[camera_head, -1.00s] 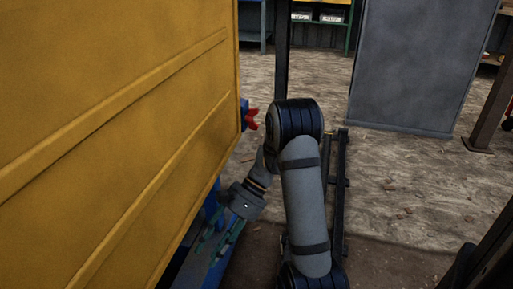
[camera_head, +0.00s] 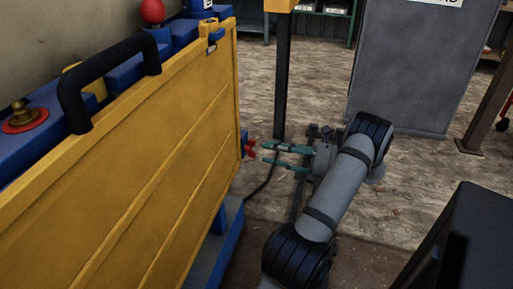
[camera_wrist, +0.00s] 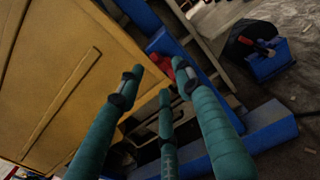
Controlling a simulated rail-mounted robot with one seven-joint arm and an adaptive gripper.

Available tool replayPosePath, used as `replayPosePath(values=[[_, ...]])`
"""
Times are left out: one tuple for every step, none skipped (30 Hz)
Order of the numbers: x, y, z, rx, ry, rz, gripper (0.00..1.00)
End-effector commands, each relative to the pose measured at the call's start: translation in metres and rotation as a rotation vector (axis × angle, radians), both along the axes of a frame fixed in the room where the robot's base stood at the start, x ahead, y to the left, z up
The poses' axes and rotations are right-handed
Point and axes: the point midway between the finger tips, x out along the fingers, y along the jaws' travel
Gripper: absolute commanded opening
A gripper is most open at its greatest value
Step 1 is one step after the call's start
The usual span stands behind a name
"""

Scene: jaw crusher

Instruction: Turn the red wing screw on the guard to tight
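The red wing screw (camera_head: 249,147) sits on the right edge of the yellow guard (camera_head: 150,170), on a small blue mount. In the wrist view, the red screw (camera_wrist: 178,64) shows beyond the fingertips, partly hidden by a finger. My gripper (camera_head: 266,154) has green fingers spread apart and points left at the screw from the right. Its fingertips seem just short of the screw. In the wrist view, my gripper (camera_wrist: 160,82) is open, with three fingers apart and nothing between them.
A black handle (camera_head: 105,80) and a red ball knob (camera_head: 152,12) stand at the guard's top. A dark post (camera_head: 282,80) rises behind my gripper. A grey cabinet (camera_head: 410,70) stands at the back right. The floor between them is open.

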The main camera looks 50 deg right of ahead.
Motion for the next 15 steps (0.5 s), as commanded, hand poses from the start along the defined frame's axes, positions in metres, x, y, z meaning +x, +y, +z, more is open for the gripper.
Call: replayPosePath(values=[[0.009,0.004,-0.001,0.000,0.000,0.003,0.35],[0.014,0.006,-0.001,0.000,0.000,0.003,0.35],[0.021,0.008,-0.001,0.000,0.001,0.003,0.35],[0.025,0.010,-0.001,0.000,0.001,0.004,0.35],[0.029,0.012,-0.001,0.000,0.000,0.004,0.35],[0.033,0.013,-0.001,0.000,0.000,0.003,0.35],[0.036,0.014,-0.001,0.000,0.001,0.003,0.35],[0.039,0.015,-0.001,-0.001,0.001,0.003,0.35],[0.042,0.016,0.000,-0.001,0.001,0.002,0.35],[0.044,0.017,0.000,-0.001,0.001,0.002,0.35],[0.045,0.017,0.000,-0.001,0.001,0.002,0.35],[0.046,0.018,0.000,-0.001,0.001,0.002,0.35],[0.047,0.018,0.000,-0.001,0.001,0.002,0.35],[0.047,0.018,0.000,-0.001,0.001,0.002,0.35],[0.047,0.018,0.000,-0.001,0.001,0.002,0.35]])
